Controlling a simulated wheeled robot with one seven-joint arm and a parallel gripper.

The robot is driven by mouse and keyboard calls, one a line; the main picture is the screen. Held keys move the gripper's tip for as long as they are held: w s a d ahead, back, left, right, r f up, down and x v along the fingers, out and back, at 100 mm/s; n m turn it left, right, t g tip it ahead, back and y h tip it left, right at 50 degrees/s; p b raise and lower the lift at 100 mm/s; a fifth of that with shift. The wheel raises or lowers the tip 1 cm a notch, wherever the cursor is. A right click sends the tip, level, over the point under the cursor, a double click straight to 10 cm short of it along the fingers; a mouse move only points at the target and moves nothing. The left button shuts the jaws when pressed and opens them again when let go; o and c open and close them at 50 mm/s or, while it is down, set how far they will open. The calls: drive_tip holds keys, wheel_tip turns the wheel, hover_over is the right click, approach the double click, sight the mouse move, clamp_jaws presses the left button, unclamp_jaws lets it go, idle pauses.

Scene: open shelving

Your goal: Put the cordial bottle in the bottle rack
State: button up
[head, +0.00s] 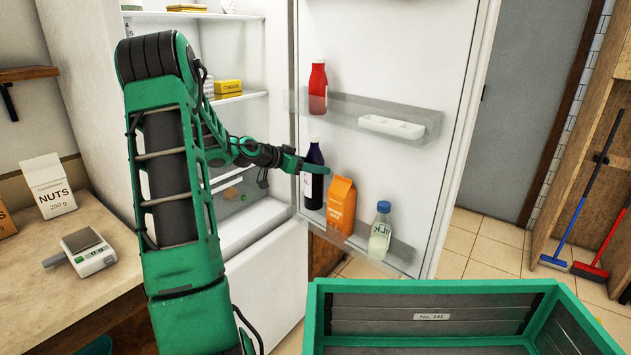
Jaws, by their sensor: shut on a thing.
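The cordial bottle, as I take it, is the dark bottle (314,187) with a pale label and white cap. It stands upright at the left end of the lower clear rack (405,262) on the open fridge door. My gripper (316,166) reaches in from the left and is shut on this bottle at its upper body, below the neck. The bottle's base is at the rack's level; I cannot tell whether it rests on the rack floor. An orange carton (341,204) and a milk bottle (380,232) stand in the same rack, right of the dark bottle.
A red bottle (317,88) and a white egg tray (391,127) are on the upper door shelf (350,108). The fridge interior is behind my arm. A green crate (435,289) is at the front right. A counter with a scale (88,250) is at left.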

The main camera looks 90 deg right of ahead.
sight(318, 181)
drive_tip(key=shift+s+d+f, duration=0.15)
drive_tip(key=shift+s+f, duration=0.05)
drive_tip(key=shift+f, duration=0.6)
drive_tip(key=shift+s+d+f, duration=0.2)
drive_tip(key=shift+f, duration=0.55)
drive_tip(key=shift+s+d+f, duration=0.15)
drive_tip(key=shift+s+f, duration=0.05)
drive_tip(key=shift+f, duration=1.2)
drive_tip(key=o, duration=1.8)
drive_tip(key=shift+f, duration=0.1)
drive_tip(key=shift+c, duration=0.2)
